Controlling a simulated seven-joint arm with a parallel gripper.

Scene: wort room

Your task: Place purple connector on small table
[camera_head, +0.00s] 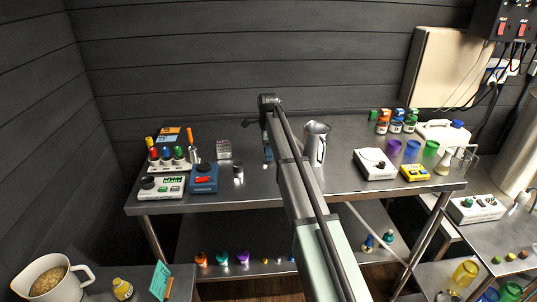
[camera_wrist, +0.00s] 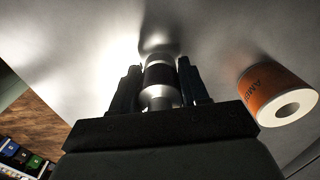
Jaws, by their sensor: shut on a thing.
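My gripper (camera_head: 267,153) is over the long metal table (camera_head: 340,183), left of the steel jug. In the wrist view my gripper (camera_wrist: 160,92) is shut on a silver and black cylindrical piece (camera_wrist: 159,76). I see no purple on this piece, so I cannot tell whether it is the purple connector. A purple-topped piece (camera_head: 243,257) stands on the lower shelf in a row with other coloured ones. A low table (camera_head: 190,278) is at the lower left and another metal table (camera_head: 495,238) is at the right. I cannot tell which is the small table.
An orange-banded white cylinder (camera_wrist: 275,95) is right of my gripper. The steel jug (camera_head: 316,143) stands close by. A blue box (camera_head: 204,179) and a white device (camera_head: 374,164) are on the long table. A white pot (camera_head: 50,280) and yellow bottle (camera_head: 122,289) occupy the lower-left table.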

